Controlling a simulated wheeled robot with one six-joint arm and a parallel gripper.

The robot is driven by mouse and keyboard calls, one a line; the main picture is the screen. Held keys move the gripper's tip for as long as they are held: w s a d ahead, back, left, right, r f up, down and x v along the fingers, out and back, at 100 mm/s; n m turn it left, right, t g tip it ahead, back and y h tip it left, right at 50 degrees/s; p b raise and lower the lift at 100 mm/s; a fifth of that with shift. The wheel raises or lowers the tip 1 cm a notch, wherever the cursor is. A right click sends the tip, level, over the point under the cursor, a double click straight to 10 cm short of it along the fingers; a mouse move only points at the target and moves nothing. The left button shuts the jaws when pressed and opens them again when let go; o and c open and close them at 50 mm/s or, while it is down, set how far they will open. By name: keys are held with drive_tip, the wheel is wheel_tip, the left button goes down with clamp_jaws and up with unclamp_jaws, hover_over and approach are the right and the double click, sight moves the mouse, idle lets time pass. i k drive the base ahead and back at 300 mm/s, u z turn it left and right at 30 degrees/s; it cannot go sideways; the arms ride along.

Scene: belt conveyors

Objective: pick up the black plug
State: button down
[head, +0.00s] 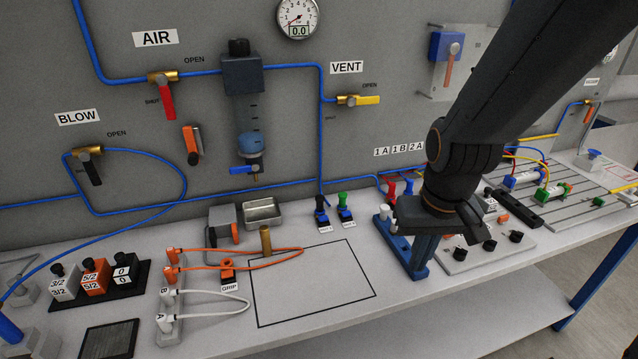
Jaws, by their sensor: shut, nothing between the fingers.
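My gripper (472,236) is at the lower end of my dark arm, right of the middle, low over the bench by a blue stand (415,262). It is shut and empty; its fingertips are small, dark and hard to make out. A small black-topped piece (321,203) with a blue base stands upright at the back of the bench, well to the left of my gripper. It may be the black plug, but I cannot tell for sure. Round black pieces (516,237) sit on a pale plate just right of my gripper. My arm hides part of the stand and the bench behind it.
A green-topped piece (344,198) stands beside the black-topped one. Red and green pieces (392,189) stand behind the blue stand. An outlined rectangle (312,285) on the bench is mostly clear, with an orange hose (285,258) over its back-left edge. A metal tray (263,213) is at the wall.

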sight(319, 198)
drive_tip(key=k, duration=1)
drive_tip(key=z, duration=1.25)
drive_tip(key=i, duration=0.85)
drive_tip(key=u, duration=1.75)
drive_tip(key=i, duration=0.5)
